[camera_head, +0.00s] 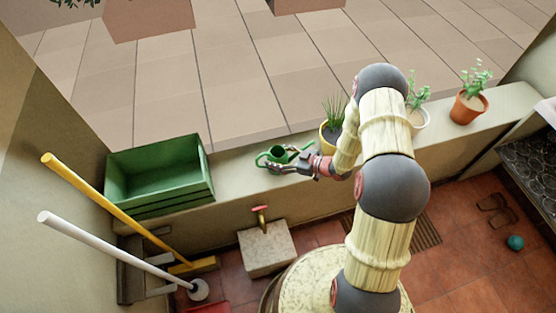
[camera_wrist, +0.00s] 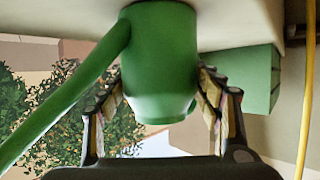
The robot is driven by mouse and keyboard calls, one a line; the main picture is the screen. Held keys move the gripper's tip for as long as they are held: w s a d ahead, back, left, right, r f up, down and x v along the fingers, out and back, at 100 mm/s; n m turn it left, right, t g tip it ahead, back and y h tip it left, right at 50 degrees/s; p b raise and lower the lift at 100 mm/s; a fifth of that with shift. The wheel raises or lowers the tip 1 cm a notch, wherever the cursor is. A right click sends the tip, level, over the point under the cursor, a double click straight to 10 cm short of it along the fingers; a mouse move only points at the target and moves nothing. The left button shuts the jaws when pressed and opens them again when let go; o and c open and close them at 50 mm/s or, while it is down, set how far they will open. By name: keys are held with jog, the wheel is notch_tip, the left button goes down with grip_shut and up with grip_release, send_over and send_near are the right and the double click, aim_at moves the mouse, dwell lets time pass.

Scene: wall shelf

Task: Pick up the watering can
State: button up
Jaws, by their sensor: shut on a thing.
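The green watering can (camera_head: 277,154) is at the top of the low wall in the head view, left of the yellow pot. My gripper (camera_head: 287,163) is shut on it, reaching in from the right. In the wrist view the can (camera_wrist: 160,45) fills the space between my two fingers (camera_wrist: 161,88), one against each side of its body. Its long green spout or handle runs to the lower left there. The can's far end meets the pale ledge in that view; I cannot tell whether it rests on the ledge or is just clear of it.
On the wall ledge (camera_head: 235,173) stand a green crate (camera_head: 160,180) to the left, and a yellow pot (camera_head: 327,136), a white pot (camera_head: 419,119) and a terracotta pot (camera_head: 467,107) to the right. Yellow (camera_head: 110,203) and white (camera_head: 105,247) poles lean at the left.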

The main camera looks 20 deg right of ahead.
jog(key=c, duration=0.4)
